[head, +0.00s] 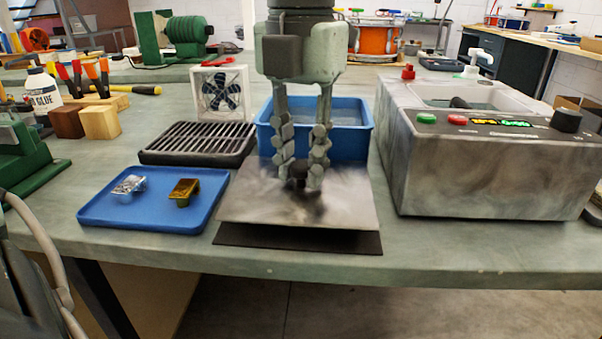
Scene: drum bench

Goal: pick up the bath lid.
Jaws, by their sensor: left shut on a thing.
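The bath lid (346,200) is a flat grey metal plate with a small dark knob (299,171) near its middle. My left gripper (300,183) points straight down over it, with its fingers closed around the knob. The fingers partly hide the knob. The lid appears slightly above a thin black mat (300,239) near the front of the bench, with the mat's front edge showing below it. My right gripper is not in view.
A blue tray (104,215) with two small metal parts lies left, a black slotted rack (197,157) behind it. A blue tub (268,136) stands behind the lid. A grey bath machine (480,178) stands close on the right. A small fan (221,93) is behind.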

